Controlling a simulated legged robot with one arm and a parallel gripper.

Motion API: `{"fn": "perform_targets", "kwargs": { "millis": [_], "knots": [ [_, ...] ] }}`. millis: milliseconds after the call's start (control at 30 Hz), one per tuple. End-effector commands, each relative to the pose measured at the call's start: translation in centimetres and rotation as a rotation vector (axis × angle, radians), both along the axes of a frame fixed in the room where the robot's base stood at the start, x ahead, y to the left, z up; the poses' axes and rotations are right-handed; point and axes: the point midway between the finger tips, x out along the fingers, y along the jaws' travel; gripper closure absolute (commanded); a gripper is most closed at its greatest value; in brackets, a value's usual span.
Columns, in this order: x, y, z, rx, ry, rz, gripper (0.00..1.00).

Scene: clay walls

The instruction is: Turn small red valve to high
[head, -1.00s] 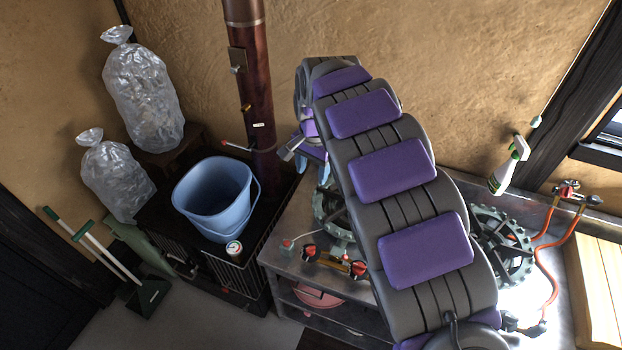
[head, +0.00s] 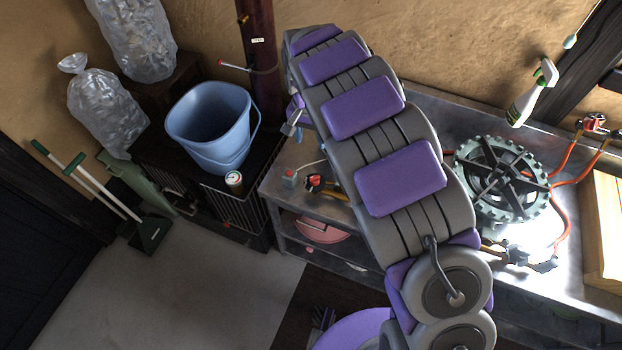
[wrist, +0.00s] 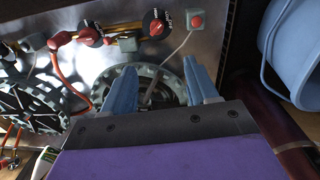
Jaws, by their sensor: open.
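The wrist view shows two round black-and-red valve knobs, a left knob (wrist: 91,34) and a right knob (wrist: 155,23), on the gas stove's front fittings. I cannot tell which is the small red valve. One red-and-black knob (head: 314,183) shows beside my arm in the head view; the other is hidden there. A red-handled fitting (head: 593,123) sits at the hoses on the right. My gripper (wrist: 161,88) is open and empty, its blue fingers spread over a burner (wrist: 145,88), apart from the knobs. In the head view my arm mostly hides it.
A metal counter (head: 420,105) carries a second burner (head: 500,180) and orange hoses (head: 563,205). A red button on a grey box (wrist: 195,20) sits beside the knobs. A blue bucket (head: 212,125) and dark red pipe (head: 262,70) stand left. The floor (head: 205,265) in front is clear.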

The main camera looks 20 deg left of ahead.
Motion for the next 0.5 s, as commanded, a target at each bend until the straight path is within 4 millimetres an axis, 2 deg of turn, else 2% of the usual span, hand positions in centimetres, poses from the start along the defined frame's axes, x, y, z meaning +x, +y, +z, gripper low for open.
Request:
{"fn": "perform_targets", "kwargs": {
  "millis": [33, 267, 500],
  "knots": [
    [-0.1, -0.1, -1.0, -0.003, 0.000, 0.010, 0.42],
    [-0.3, -0.7, -2.7, -0.006, 0.005, 0.022, 0.42],
    [-0.3, -0.7, -7.3, -0.009, 0.005, 0.022, 0.42]
  ]
}}
